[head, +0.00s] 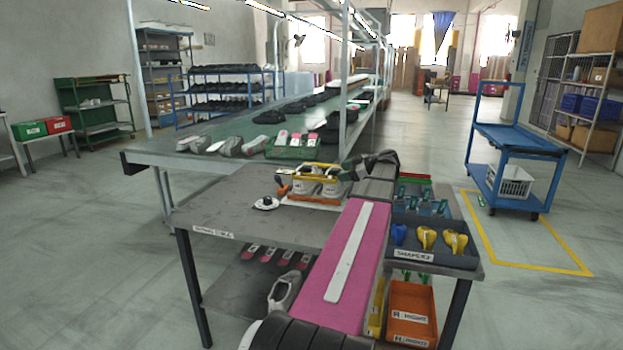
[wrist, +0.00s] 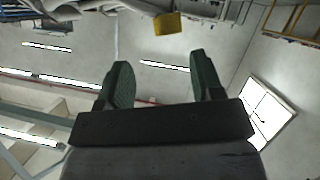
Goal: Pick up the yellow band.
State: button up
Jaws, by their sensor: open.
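What looks like the yellow band (head: 318,166) runs along the top of a pair of pale, rounded pieces (head: 306,186) on the grey workbench (head: 225,205), near its back edge. An orange strip (head: 315,199) lies along their base. A dark tool-like object sits close against their right side and hides part of that end. In the wrist view my gripper (wrist: 160,82) is open, its two dark green fingers apart with nothing between them. It faces the ceiling and windows. A small yellow object (wrist: 167,23) shows at the top there; I cannot tell what it is.
A grey tray (head: 432,257) with blue and yellow pieces stands on the bench's right side, above an orange bin (head: 411,303). A small white-and-black piece (head: 265,203) lies left of the pale pieces. A blue cart (head: 515,145) stands right. The bench's left part is clear.

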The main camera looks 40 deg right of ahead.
aim_at(332, 177)
jog(key=shift+s+f+x, duration=0.1)
jog(key=shift+f+x, duration=0.1)
jog(key=shift+x, duration=1)
jog(key=shift+s+f+x, duration=0.15)
jog(key=shift+x, duration=1.1)
jog(key=shift+s+f+x, duration=0.1)
jog(key=shift+f+x, duration=0.1)
jog(key=shift+x, duration=1)
jog(key=shift+a, duration=0.15)
jog(key=c, duration=1)
